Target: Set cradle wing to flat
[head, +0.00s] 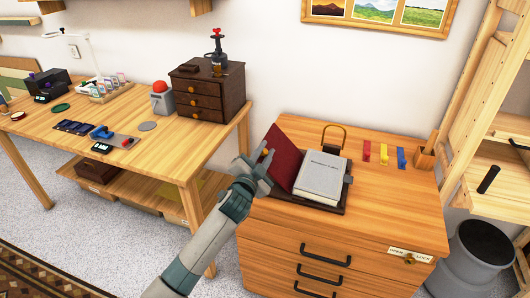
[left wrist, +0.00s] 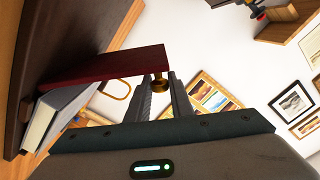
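The book cradle has a dark base (head: 336,206) on top of the wooden drawer cabinet. Its dark red wing (head: 283,156) is tilted up on the left side, and it also shows edge-on in the left wrist view (left wrist: 100,68). A grey book (head: 322,178) lies on the cradle, right of the wing. A brass knob (left wrist: 157,84) sits by the wing's edge. My left gripper (head: 265,172) is at the wing's outer side, its fingertips (left wrist: 162,82) close around or beside the knob. Whether they grip it is unclear. My right gripper is not in view.
A brass-coloured loop (head: 335,132) stands behind the book. Red, yellow and blue tags (head: 384,154) and a wooden holder (head: 425,158) are at the cabinet's right. A workbench (head: 180,145) with a small drawer chest (head: 208,92) stands left. The cabinet's front right top is clear.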

